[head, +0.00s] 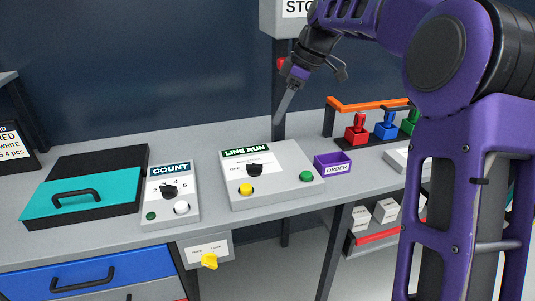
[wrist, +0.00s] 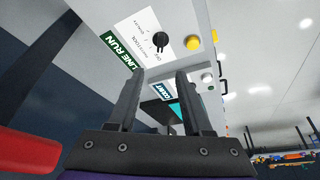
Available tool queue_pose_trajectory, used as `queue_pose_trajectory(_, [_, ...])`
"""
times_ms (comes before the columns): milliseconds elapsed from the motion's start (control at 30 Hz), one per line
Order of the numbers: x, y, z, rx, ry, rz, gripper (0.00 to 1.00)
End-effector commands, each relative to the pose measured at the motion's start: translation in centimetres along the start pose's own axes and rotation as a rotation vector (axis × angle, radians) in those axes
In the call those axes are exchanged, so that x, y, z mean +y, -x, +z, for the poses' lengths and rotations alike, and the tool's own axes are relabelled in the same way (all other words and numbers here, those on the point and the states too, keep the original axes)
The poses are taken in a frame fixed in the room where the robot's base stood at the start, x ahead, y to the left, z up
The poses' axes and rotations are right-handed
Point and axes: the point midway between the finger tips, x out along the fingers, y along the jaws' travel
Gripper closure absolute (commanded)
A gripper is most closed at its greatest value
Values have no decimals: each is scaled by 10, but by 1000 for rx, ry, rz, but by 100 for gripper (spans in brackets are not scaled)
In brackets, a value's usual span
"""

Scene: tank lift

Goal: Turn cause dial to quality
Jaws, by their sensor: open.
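The LINE RUN box (head: 290,190) on the bench has a black dial (head: 254,170), a yellow button (head: 246,190) and a green button (head: 306,177). Its black dial also shows in the wrist view (wrist: 161,41), beside small print I cannot read clearly. A yellow knob (head: 209,261) sits on a small panel at the bench's front edge, its labels too small to read. My gripper (head: 284,108) is open and empty, above and behind the LINE RUN box. In the wrist view, my gripper's fingers (wrist: 157,78) are apart with nothing between them.
The COUNT box (head: 171,198) and a teal-lidded tray (head: 90,196) stand to the left. A purple ORDER bin (head: 333,164) and an orange rail (head: 367,103) are to the right. A post with a STOP sign (head: 296,8) and red button (head: 282,63) stands close to my gripper.

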Motion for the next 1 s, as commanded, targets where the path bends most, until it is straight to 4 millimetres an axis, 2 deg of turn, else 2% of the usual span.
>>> queue_pose_trajectory(167, [-1, -16, 0, 4, 17, -6, 50])
queue_pose_trajectory(700, [-1, -132, -1, 3, 15, -6, 50])
queue_pose_trajectory(833, [-1, -153, -1, 3, 14, -5, 50])
queue_pose_trajectory(1000, [-1, -168, -2, 4, 13, -3, 50])
